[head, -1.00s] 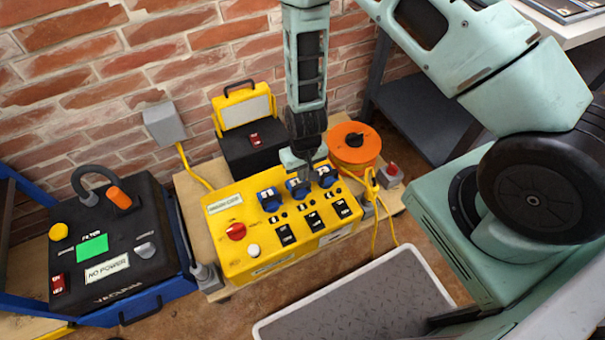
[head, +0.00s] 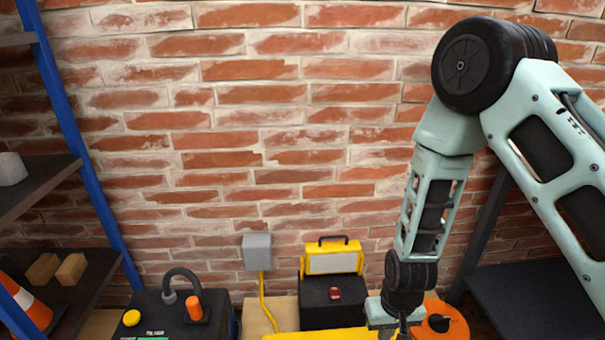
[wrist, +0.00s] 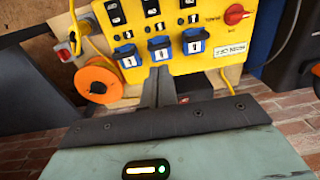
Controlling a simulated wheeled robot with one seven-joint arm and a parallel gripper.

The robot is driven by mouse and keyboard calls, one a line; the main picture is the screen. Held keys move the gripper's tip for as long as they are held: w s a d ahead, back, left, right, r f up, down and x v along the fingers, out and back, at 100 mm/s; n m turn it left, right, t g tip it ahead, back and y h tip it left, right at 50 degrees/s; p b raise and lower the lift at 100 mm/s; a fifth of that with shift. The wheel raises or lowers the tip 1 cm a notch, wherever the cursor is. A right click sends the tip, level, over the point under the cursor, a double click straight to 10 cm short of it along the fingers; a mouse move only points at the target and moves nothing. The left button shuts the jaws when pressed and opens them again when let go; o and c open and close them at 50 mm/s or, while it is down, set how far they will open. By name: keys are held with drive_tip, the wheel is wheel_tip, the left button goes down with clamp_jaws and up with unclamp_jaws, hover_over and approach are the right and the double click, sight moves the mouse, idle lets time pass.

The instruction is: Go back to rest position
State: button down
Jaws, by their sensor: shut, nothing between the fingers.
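My gripper (wrist: 157,88) is shut and empty in the wrist view, its fingertips in front of the yellow power box (wrist: 190,35). The box has several blue sockets (wrist: 160,48), black switches and a red knob (wrist: 236,14). I cannot tell from the wrist view how far the fingertips are from the sockets. In the head view only the top edge of the yellow box (head: 318,336) shows, and my gripper's fingertips are cut off by the bottom edge. My arm is bent, its elbow high at the right.
An orange cable reel (head: 445,322) stands right of my wrist. A black case with a yellow lamp (head: 334,262) and a black vacuum unit (head: 215,302) stand left of it. A blue-posted shelf (head: 75,150) is at far left, a dark shelf (head: 540,290) at right. The brick wall is behind.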

drive_tip(key=s+a+r+n+y, duration=0.1)
drive_tip(key=s+a+r+n, duration=0.1)
drive_tip(key=a+r, duration=0.6)
drive_tip(key=s+d+r+n, duration=0.1)
drive_tip(key=s+r+n, duration=0.2)
drive_tip(key=s+r, duration=0.55)
drive_tip(key=s+r+n, duration=0.3)
drive_tip(key=s+r, duration=0.3)
drive_tip(key=r, duration=0.6)
wheel_tip(320, 180, up, 20)
drive_tip(key=p, duration=2.1)
drive_tip(key=shift+w+m+h, duration=0.2)
drive_tip(key=shift+m+h, duration=0.1)
drive_tip(key=shift+h, duration=0.1)
